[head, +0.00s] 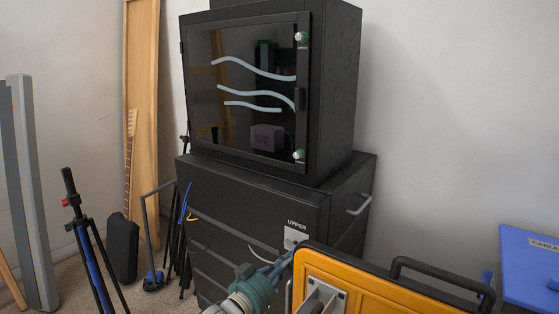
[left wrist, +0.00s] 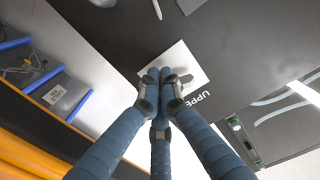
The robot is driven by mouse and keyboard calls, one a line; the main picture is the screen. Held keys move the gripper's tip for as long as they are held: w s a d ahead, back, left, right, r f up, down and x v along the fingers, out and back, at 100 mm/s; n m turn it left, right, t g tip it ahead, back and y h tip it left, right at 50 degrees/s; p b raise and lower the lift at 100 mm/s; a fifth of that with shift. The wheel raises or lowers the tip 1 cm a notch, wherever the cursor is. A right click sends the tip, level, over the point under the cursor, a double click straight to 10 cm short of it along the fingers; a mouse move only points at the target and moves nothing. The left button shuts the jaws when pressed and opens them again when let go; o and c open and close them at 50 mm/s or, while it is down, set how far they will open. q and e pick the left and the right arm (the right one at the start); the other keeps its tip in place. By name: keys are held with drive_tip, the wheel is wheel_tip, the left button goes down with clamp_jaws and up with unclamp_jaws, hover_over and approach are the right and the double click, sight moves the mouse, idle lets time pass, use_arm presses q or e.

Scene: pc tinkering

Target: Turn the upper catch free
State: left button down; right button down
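The label UPPER with its white plate (head: 297,234) is on the front of the dark lower cabinet, near its top right corner. A small pale catch (head: 291,243) shows on the plate. In the left wrist view the white plate (left wrist: 197,62) lies straight ahead, with the lettering beside it. My left gripper (head: 286,258) reaches up to the plate from below. In the left wrist view the blue fingers of this gripper (left wrist: 162,82) come close together over the plate. Their tips hide most of the catch, so contact cannot be told. My right gripper is in neither view.
A black cabinet (head: 334,95) with a glass door stands on top, with green-and-white knobs on its door frame. An orange panel (head: 385,282) with a black handle stands close in front, right of my left gripper. A blue box (head: 530,270) is at the right. A tripod (head: 85,225) stands left.

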use_arm(q)
drive_tip(key=shift+s+d+r+n+p, duration=0.15)
drive_tip(key=shift+n+p, duration=0.2)
drive_tip(key=shift+n, duration=0.65)
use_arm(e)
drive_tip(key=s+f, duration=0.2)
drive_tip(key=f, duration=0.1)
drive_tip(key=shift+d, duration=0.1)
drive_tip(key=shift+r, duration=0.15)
